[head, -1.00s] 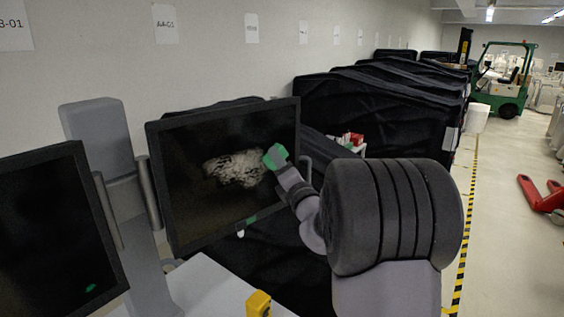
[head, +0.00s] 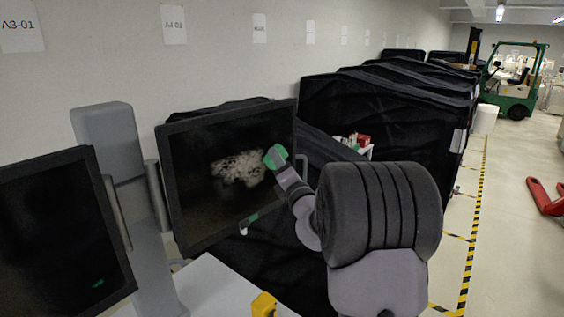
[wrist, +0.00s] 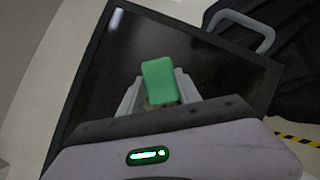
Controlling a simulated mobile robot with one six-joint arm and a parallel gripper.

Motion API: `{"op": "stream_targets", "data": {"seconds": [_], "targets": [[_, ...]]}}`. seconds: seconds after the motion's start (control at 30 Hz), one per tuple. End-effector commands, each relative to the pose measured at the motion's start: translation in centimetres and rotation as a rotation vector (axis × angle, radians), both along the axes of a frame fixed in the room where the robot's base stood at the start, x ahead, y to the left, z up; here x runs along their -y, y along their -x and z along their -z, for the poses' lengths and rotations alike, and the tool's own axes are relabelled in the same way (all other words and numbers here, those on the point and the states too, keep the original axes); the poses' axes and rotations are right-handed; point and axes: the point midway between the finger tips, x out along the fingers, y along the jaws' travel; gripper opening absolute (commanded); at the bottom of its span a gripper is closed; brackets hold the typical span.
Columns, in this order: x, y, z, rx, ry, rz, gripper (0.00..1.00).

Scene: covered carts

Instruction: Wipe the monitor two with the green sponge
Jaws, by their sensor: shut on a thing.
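A monitor (head: 195,205) with a dark screen stands in the middle of the head view, a pale speckled smudge (head: 238,168) on its screen. My gripper (head: 282,166) is shut on the green sponge (head: 275,156) in front of the screen's right part, just right of the smudge. In the wrist view the sponge (wrist: 160,81) sits between my two fingers before the dark screen (wrist: 110,75). I cannot tell whether the sponge touches the screen. A second dark monitor (head: 50,230) stands at the left. Which one is numbered two is not shown.
A grey post (head: 130,190) stands between the monitors. A white surface (head: 215,290) with a yellow object (head: 263,304) lies below. Black covered carts (head: 375,120) line the wall. A red pallet jack (head: 545,197) and a green forklift (head: 512,85) stand right, with open floor between.

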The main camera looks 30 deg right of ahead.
Motion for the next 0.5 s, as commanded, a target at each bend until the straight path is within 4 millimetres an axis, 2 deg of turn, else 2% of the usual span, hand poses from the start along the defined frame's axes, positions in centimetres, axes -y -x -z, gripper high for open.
{"op": "stream_targets", "data": {"seconds": [0.5], "targets": [[-0.2,-1.6,0.0,-0.001,0.000,-0.002,0.07]]}}
